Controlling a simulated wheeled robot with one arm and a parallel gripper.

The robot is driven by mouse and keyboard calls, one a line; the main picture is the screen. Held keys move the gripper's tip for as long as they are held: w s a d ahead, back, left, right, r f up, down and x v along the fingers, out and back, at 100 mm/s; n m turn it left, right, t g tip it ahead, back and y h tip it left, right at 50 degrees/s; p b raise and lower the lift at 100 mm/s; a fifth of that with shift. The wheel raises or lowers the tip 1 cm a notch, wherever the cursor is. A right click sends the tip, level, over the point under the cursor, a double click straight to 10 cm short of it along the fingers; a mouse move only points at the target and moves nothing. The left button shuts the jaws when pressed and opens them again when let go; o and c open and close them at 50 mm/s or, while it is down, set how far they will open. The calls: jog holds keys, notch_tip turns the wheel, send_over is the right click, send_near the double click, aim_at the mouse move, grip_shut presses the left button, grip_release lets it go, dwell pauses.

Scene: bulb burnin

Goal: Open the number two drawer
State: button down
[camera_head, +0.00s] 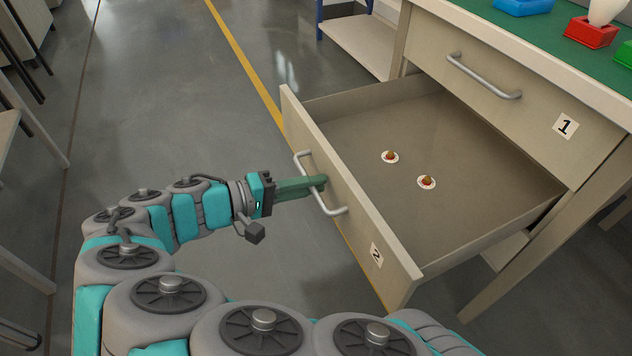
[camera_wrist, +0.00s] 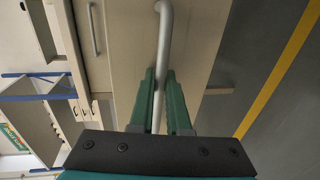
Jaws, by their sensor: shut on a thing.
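The number two drawer (camera_head: 345,205) is pulled well out of the bench, with its "2" label (camera_head: 376,254) on the front. My gripper (camera_head: 318,186) is shut on the drawer's silver bar handle (camera_head: 333,209), near the handle's middle. In the wrist view, the green fingers (camera_wrist: 162,90) sit on either side of the handle (camera_wrist: 165,40). Inside the drawer, two small round white pieces with reddish-brown centres, one piece (camera_head: 390,157) and another (camera_head: 427,181), lie apart on the floor of the drawer.
The closed drawer labelled 1 (camera_head: 520,95) is above, with its own handle (camera_head: 484,78). The green bench top (camera_head: 540,35) holds a blue block (camera_head: 524,5) and a red holder (camera_head: 591,33) with a pale bulb. Open grey floor with a yellow line (camera_head: 245,62) lies left of the drawer.

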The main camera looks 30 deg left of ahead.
jog(key=shift+f, duration=0.1)
jog(key=c, duration=1.2)
grip_release()
jog(key=shift+o, duration=0.2)
jog(key=v, duration=0.7)
jog(key=shift+s+a, duration=0.3)
